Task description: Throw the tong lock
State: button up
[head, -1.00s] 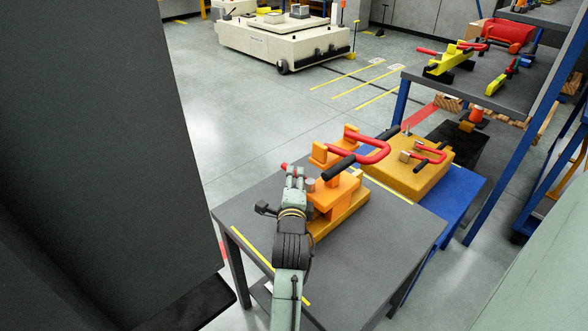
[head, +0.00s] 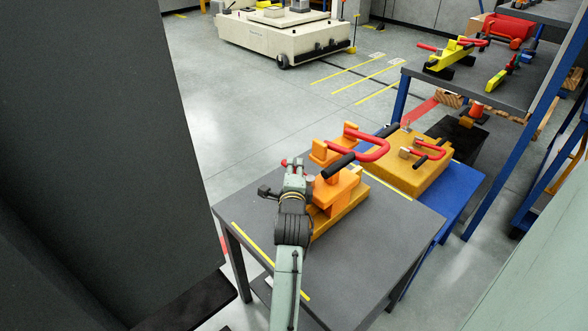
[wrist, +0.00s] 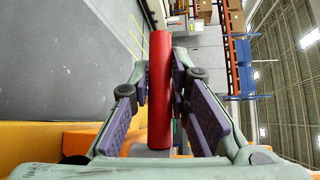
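An orange clamp-like device (head: 338,204) stands on the grey table, with a red U-shaped handle (head: 374,148) and a black grip on top. I cannot tell for sure which part is the tong lock. My gripper (wrist: 160,82) is at the left side of this device. In the wrist view a red bar (wrist: 160,100) runs lengthwise between the purple finger pads, which lie close against it on both sides. In the head view only small red ends show at the gripper, and my arm hides part of the device.
The grey table (head: 370,250) is bare at its front right. A yellow-orange block with a second red handle (head: 413,172) sits on a blue surface beyond it. A shelf (head: 470,80) with yellow and red tools stands at the right. A white carrier (head: 285,38) is on the floor behind.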

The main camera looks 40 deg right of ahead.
grip_shut()
